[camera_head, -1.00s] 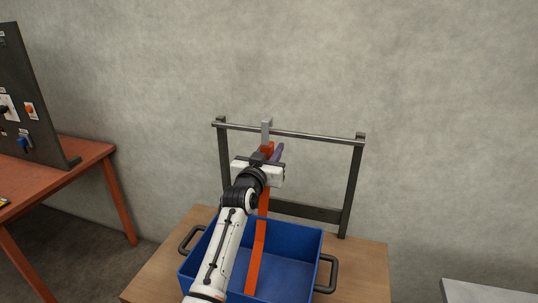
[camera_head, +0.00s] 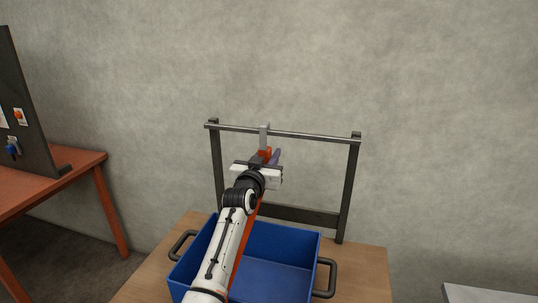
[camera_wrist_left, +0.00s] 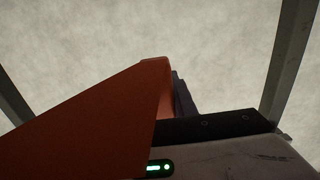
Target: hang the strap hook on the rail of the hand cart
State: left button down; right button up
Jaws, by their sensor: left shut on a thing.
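The strap hook is a light grey hook (camera_head: 264,137) on an orange strap (camera_head: 247,232). My left gripper (camera_head: 264,163) is shut on the hook's orange part near the top of the strap. The grey hook stands upright across the rail (camera_head: 312,135) of the hand cart, its top slightly above the rail. I cannot tell whether it is over the rail or only in front of it. The strap hangs down, mostly hidden behind my left arm. In the left wrist view the orange strap (camera_wrist_left: 105,115) fills the lower left. My right gripper is not in view.
A blue tub (camera_head: 312,258) with dark side handles stands on the wooden top (camera_head: 362,270) below the rail. Dark posts (camera_head: 349,190) carry the rail. A red table (camera_head: 60,178) with a dark panel is at left, a grey surface (camera_head: 490,293) at lower right.

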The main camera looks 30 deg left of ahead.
pick_arm(q)
jog(key=c, duration=1.4)
grip_release()
jog(key=shift+o, duration=0.2)
jog(key=v, duration=1)
jog(key=shift+s, duration=0.15)
jog(key=shift+d, duration=0.1)
